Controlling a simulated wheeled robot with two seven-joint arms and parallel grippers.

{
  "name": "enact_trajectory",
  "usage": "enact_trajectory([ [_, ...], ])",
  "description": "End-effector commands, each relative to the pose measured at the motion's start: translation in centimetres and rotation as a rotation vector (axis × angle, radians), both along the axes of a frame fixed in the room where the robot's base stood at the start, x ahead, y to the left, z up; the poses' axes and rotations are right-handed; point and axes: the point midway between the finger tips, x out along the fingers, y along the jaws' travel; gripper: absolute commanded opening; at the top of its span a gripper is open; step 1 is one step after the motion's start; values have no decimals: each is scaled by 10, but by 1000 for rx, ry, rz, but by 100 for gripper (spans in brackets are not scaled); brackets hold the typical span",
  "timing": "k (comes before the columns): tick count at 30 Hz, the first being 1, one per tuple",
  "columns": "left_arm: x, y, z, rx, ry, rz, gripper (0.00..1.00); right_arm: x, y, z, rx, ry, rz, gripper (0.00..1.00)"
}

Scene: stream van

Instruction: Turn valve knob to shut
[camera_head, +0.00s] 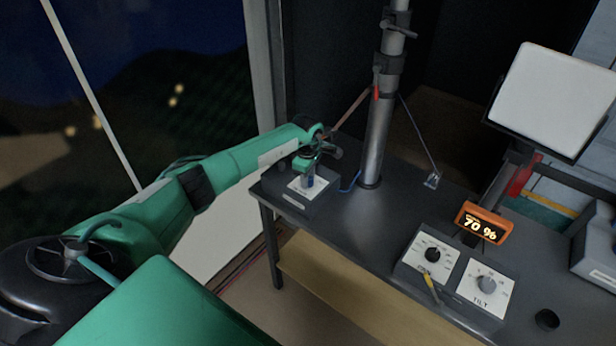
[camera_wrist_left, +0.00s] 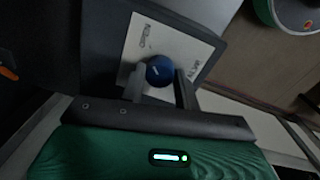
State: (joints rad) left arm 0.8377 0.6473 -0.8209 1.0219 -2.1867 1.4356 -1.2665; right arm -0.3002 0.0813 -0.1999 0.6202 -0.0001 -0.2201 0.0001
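The blue valve knob (camera_head: 310,182) stands on a white label plate on a low dark box (camera_head: 293,198) at the left end of the table. My left gripper (camera_head: 314,166) is over it, with the arm reaching in from the left. In the left wrist view the round blue knob (camera_wrist_left: 160,69) lies between the tips of the two grey fingers (camera_wrist_left: 160,84), one on each side. I cannot tell whether the fingers press on it. The lettering on the white plate (camera_wrist_left: 190,45) is only partly visible. My right gripper is not in view.
A metal mast (camera_head: 378,135) rises from the table close behind the valve box. To the right are a control box with two dials (camera_head: 455,277), an orange display reading 70 % (camera_head: 481,222) and a white panel (camera_head: 553,98). The tabletop (camera_head: 385,215) between is clear.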

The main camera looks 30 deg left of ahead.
Motion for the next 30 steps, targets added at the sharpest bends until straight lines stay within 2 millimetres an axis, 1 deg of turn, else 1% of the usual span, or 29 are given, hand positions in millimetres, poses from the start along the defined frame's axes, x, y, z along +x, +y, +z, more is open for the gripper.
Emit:
enact_trajectory([
  [1, 0, 0, 0, 0, -1, 0, 12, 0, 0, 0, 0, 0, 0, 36],
  [2, 0, 0, 0, 0, -1, 0, 9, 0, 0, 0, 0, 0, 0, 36],
  [8, 0, 0, 0, 0, -1, 10, 9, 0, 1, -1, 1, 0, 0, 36],
  [14, 0, 1, -1, 1, -2, 73, 9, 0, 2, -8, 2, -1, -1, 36],
  [20, 0, 0, -2, 1, -3, 208, 9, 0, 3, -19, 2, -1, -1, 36],
  [30, 1, 0, -1, 1, -3, 525, 9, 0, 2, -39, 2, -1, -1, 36],
])
